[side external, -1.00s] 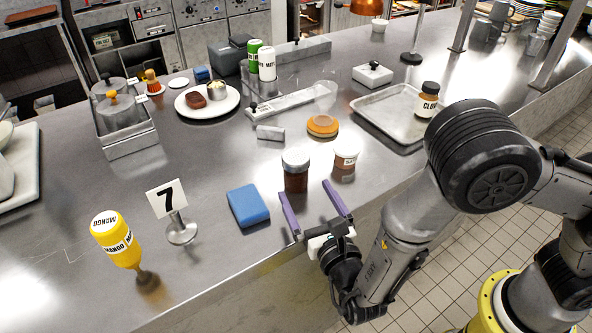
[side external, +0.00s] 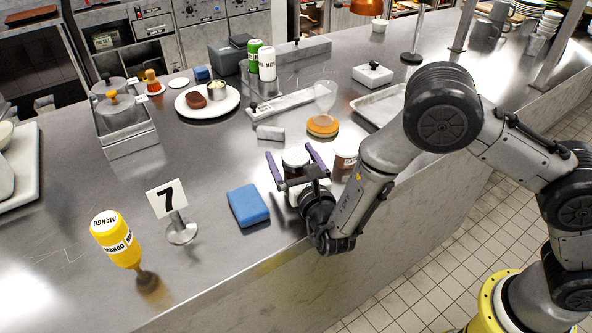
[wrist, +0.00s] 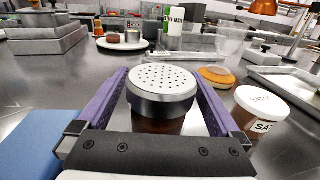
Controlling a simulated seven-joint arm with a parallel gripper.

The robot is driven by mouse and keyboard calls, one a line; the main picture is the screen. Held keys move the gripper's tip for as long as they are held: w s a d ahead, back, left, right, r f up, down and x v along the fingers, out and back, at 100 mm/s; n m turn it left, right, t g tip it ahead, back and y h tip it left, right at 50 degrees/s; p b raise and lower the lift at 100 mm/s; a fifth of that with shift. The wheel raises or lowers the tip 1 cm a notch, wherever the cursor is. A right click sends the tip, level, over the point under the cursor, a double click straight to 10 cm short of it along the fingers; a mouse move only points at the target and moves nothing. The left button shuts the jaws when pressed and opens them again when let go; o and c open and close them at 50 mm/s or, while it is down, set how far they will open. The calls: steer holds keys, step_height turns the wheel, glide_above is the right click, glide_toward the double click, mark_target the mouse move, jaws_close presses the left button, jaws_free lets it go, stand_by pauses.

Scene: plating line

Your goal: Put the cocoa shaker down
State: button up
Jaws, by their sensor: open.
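The cocoa shaker (wrist: 163,94) has a perforated silver lid and a dark brown body. It stands upright on the steel counter, and its lid also shows in the side view (side external: 295,157). My gripper (side external: 288,151) is open around it, with one purple finger on each side. In the wrist view (wrist: 163,80) small gaps show between the fingers and the lid. The lower part of the shaker is hidden behind my gripper.
A white-lidded jar (wrist: 262,108) stands close to the right finger. A blue sponge (side external: 248,205) lies to the left. An orange-rimmed round item (side external: 322,126) lies behind. A number 7 stand (side external: 180,228) and a mango bottle (side external: 117,240) are farther left, with bare counter between.

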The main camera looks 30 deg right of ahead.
jaws_close()
stand_by(0.5)
